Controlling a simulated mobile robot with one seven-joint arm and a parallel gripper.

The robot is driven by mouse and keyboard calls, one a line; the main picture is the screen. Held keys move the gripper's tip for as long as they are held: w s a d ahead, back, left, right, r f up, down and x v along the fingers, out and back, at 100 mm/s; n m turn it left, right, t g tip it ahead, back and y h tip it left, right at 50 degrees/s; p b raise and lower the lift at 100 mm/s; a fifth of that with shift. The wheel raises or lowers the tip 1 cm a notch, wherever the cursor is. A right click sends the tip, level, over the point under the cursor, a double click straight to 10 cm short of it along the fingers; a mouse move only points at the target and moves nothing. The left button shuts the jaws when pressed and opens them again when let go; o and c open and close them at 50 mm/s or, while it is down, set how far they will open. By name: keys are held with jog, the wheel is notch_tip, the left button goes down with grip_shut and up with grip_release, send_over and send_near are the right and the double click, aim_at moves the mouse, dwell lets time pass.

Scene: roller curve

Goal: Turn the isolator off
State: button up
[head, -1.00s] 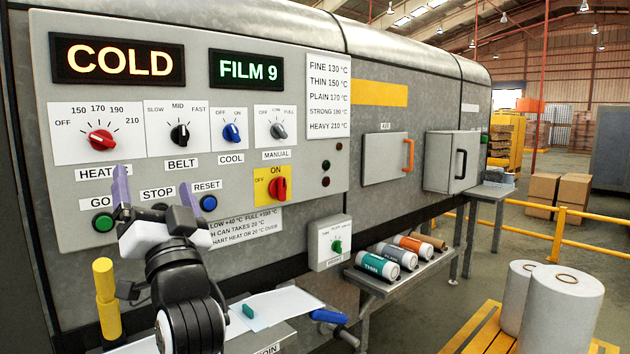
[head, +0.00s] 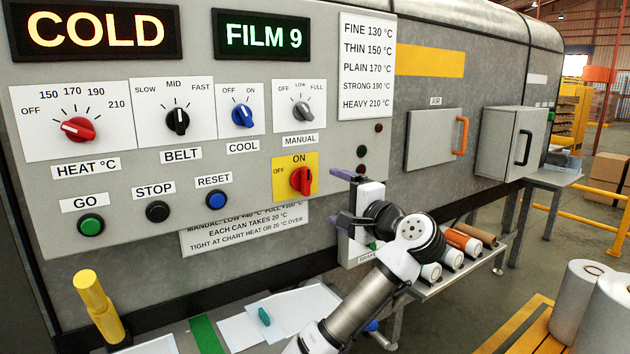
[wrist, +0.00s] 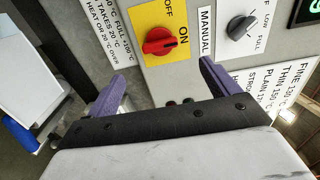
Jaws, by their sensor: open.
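The isolator is a red rotary knob (head: 302,181) on a yellow plate (head: 309,162) marked OFF at left and ON at top. Its handle stands near upright, toward ON. In the wrist view the red knob (wrist: 160,42) shows ahead, beyond the gap between my fingers. My gripper (head: 343,198) is just right of the isolator in the head view, its two purple fingers pointing left toward the panel. The fingers also show in the wrist view (wrist: 162,75), spread apart with nothing between them. They appear clear of the knob.
Left of the isolator are the reset button (head: 215,199), stop button (head: 157,211) and go button (head: 90,225). The cool knob (head: 242,115) and manual knob (head: 302,112) sit above. A yellow post (head: 98,305) stands lower left. Film rolls (head: 463,241) lie on a shelf behind my arm.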

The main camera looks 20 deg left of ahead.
aim_at(308, 184)
jog(key=p+x, duration=0.3)
jog(key=x, duration=0.7)
jog(key=shift+r, duration=0.1)
jog(key=shift+w+a, duration=0.4)
jog(key=shift+w, duration=0.05)
jog(key=c, duration=1)
